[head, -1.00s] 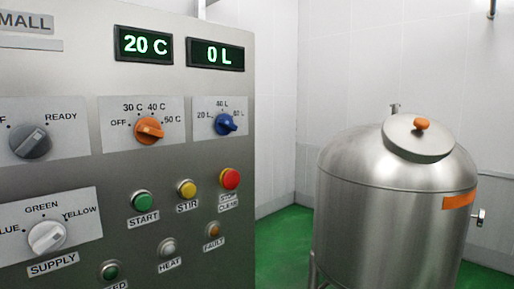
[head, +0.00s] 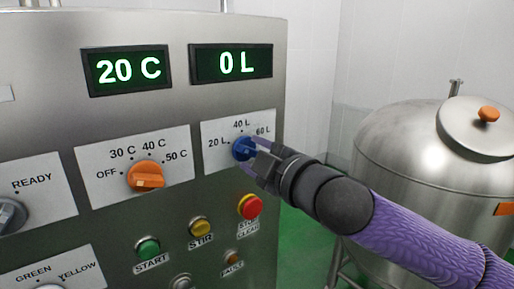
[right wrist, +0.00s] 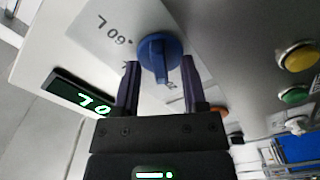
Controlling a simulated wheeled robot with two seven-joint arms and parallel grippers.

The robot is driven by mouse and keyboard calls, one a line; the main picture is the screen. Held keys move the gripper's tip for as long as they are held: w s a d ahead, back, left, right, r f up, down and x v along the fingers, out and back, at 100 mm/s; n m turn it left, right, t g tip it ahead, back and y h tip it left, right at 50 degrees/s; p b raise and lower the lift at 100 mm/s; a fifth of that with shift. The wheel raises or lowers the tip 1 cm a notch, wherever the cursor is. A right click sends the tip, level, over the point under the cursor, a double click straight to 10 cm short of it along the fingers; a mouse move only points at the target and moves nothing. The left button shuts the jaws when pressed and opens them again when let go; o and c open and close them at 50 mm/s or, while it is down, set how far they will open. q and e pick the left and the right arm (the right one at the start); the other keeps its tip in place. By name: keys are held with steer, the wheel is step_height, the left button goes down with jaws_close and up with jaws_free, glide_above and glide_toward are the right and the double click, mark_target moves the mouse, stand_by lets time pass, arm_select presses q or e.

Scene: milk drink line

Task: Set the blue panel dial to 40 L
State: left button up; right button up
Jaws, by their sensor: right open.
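The blue dial (head: 242,149) is on a white plate (head: 211,130) marked 20 L, 40 L and 60 L, at the upper right of the steel control panel. My right gripper (head: 256,158) reaches it from the right and hides part of its knob. In the right wrist view the blue dial (right wrist: 160,50) lies between the tips of the two open fingers, with a gap showing beside it. I cannot tell for sure which mark the dial points at. The volume display (head: 231,63) reads 0 L. My left gripper is not in view.
An orange dial (head: 146,177) is left of the blue one. Red (head: 249,207), yellow (head: 201,228) and green (head: 148,249) buttons sit below. The temperature display (head: 127,71) reads 20 C. A steel tank (head: 420,150) stands to the right, behind my right arm.

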steer(key=shift+a, duration=0.1)
steer(key=c, duration=0.3)
jaws_close()
steer(key=shift+m, duration=0.3)
steer(key=m+p, duration=0.3)
steer(key=m, duration=0.2)
steer(key=shift+r+m, duration=0.1)
steer(key=shift+m, duration=0.2)
steer(key=m+p, duration=0.3)
steer(key=m, duration=0.2)
steer(key=shift+p, duration=0.4)
steer(key=shift+m, duration=0.4)
